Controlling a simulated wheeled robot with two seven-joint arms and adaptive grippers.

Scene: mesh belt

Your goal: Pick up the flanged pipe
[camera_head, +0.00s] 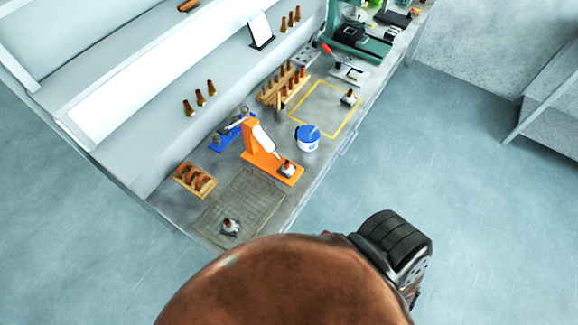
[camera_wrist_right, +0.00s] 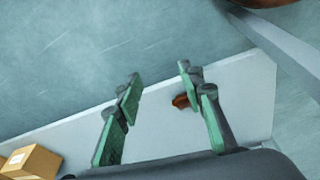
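One flanged pipe (camera_head: 230,227) stands on the mesh belt (camera_head: 262,190) at the near end of the bench. Another (camera_head: 288,168) sits on the foot of an orange stand (camera_head: 255,145). My left gripper is not in view.
A blue-and-white tub (camera_head: 307,138), a wooden rack (camera_head: 283,85) and a wooden tray (camera_head: 194,180) stand on the bench. A large brown rounded shape hides the head view's lower middle. Under the right gripper are a pale surface, a brown piece (camera_wrist_right: 181,101) and a cardboard box (camera_wrist_right: 32,163).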

